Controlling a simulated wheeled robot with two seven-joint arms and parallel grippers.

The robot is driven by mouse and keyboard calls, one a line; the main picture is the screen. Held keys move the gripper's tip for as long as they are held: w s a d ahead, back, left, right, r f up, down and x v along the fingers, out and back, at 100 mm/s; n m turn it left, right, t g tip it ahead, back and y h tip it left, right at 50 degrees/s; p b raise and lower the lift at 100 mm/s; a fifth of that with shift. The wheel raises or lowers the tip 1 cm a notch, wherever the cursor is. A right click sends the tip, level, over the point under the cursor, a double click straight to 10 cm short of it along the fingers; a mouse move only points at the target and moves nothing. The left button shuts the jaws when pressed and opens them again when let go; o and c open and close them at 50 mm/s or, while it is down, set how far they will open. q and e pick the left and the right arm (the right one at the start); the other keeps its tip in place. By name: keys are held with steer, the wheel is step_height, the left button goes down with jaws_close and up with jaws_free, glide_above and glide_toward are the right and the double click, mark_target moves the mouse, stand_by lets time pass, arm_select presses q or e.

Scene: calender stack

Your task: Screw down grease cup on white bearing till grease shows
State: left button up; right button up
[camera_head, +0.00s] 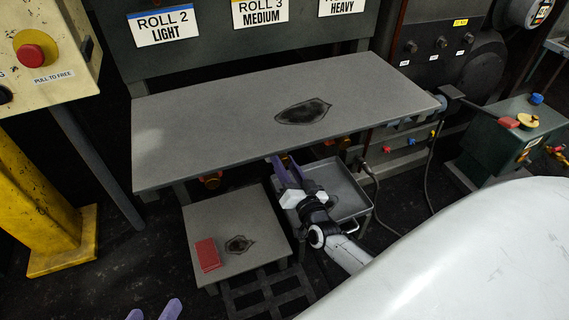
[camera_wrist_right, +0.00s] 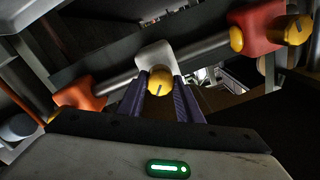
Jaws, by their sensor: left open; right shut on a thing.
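In the right wrist view, the white bearing (camera_wrist_right: 154,56) sits on a steel shaft in the middle. Its yellow grease cup (camera_wrist_right: 160,82) with a dark mark on its face is between the purple fingers of my right gripper (camera_wrist_right: 161,90), which is shut on it. In the head view, my right gripper (camera_head: 284,170) reaches under the front edge of the grey table, and the white bearing is hidden there. My left gripper (camera_head: 156,311) is open and empty at the bottom edge, with only its fingertips showing. I cannot make out any grease.
An orange bearing (camera_wrist_right: 72,94) is left of the white one and a red bearing (camera_wrist_right: 258,28) with a yellow cup is right. The grey table (camera_head: 230,110) overhangs them. A metal tray (camera_head: 345,190) and a low platform (camera_head: 230,215) with a red block (camera_head: 207,255) stand below.

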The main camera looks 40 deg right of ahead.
steer(key=o, duration=1)
steer(key=shift+o, duration=0.2)
steer(key=shift+s, duration=0.25)
arm_select(q)
steer(key=shift+s+a+f+g+y+p, duration=0.15)
steer(key=shift+a+f+g+y+p, duration=0.25)
steer(key=shift+f+p, duration=0.45)
steer(key=shift+s+a+f+g+y+p, duration=0.1)
steer(key=shift+a+f+g+y+p, duration=0.1)
steer(key=shift+a+f+p, duration=0.6)
arm_select(e)
steer(key=v, duration=1)
arm_select(q)
steer(key=shift+d+r, duration=0.2)
steer(key=shift+d, duration=0.05)
arm_select(e)
steer(key=shift+w, duration=0.1)
